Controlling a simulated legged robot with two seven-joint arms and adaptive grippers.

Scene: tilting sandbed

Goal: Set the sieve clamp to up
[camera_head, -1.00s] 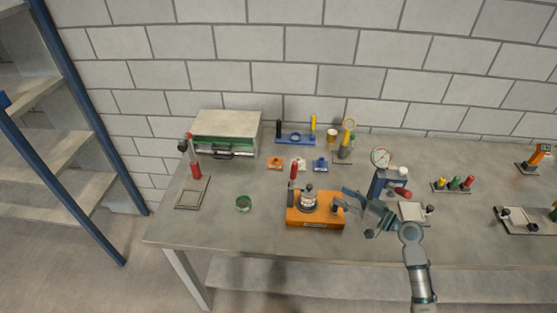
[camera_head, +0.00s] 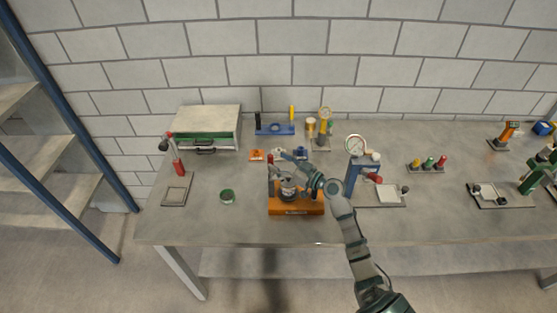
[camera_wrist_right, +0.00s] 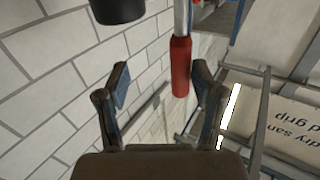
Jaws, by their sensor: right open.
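The sieve clamp looks to be the unit with an orange base (camera_head: 298,209) on the bench, with a grey round jar-like part (camera_head: 288,190) on top. Its upright red-gripped lever (camera_head: 271,171) stands at the base's left side. In the right wrist view the red grip (camera_wrist_right: 181,66) on a silver rod lies between the open fingers, nearer the right one and apparently untouched. My right gripper (camera_head: 283,163) is open above the orange base, and partly hides the unit. My left gripper is not in view.
A blue gauge stand (camera_head: 352,178) is close on the right. Small orange, white and blue blocks sit behind. The front bench strip is clear.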

